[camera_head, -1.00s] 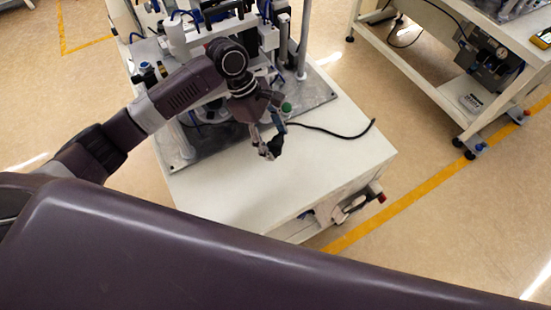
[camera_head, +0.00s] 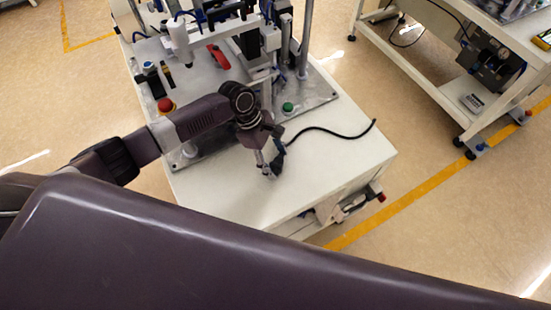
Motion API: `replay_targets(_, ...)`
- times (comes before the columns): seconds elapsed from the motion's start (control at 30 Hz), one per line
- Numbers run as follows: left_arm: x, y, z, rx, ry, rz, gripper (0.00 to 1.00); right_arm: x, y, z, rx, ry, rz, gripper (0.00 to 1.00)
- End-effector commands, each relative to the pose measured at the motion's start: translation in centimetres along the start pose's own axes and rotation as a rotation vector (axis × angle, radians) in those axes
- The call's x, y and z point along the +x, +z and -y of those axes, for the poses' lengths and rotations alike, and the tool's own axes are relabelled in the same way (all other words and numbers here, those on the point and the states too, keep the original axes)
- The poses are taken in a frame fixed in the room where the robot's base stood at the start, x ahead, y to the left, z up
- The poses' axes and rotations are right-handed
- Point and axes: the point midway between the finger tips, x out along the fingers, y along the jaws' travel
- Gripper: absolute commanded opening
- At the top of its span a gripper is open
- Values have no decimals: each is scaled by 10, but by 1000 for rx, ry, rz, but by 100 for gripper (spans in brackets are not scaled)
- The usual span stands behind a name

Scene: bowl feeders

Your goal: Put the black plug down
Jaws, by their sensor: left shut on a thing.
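My left gripper (camera_head: 271,172) is low over the front part of the white table top (camera_head: 222,196). It is shut on the black plug (camera_head: 279,163), which shows as a small dark piece at the fingertips. Whether the plug touches the table cannot be told. A black cable (camera_head: 330,130) runs from the plug to the right across the table top. My right gripper is not in view.
Behind the gripper stands a machine on a grey metal plate (camera_head: 317,92), with a green button (camera_head: 288,107) and a red button (camera_head: 166,105). Another bench (camera_head: 421,73) stands at the upper right.

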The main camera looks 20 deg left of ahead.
Motion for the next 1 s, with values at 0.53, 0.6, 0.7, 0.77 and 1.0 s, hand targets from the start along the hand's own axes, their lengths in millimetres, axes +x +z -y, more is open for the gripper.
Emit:
replay_targets(0.53, 2, -1, 0, -1, 0, 0, 75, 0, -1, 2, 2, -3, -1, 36)
replay_targets(0.6, 0, 0, 0, 0, 1, 0, 75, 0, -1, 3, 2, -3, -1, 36)
replay_targets(0.7, -8, 0, -1, 1, 2, 0, 75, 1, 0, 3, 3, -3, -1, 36)
replay_targets(0.77, -18, 0, -2, 0, 4, 0, 75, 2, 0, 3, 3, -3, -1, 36)
replay_targets(1.0, -69, -1, -1, 0, 4, 0, 75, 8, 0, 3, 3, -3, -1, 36)
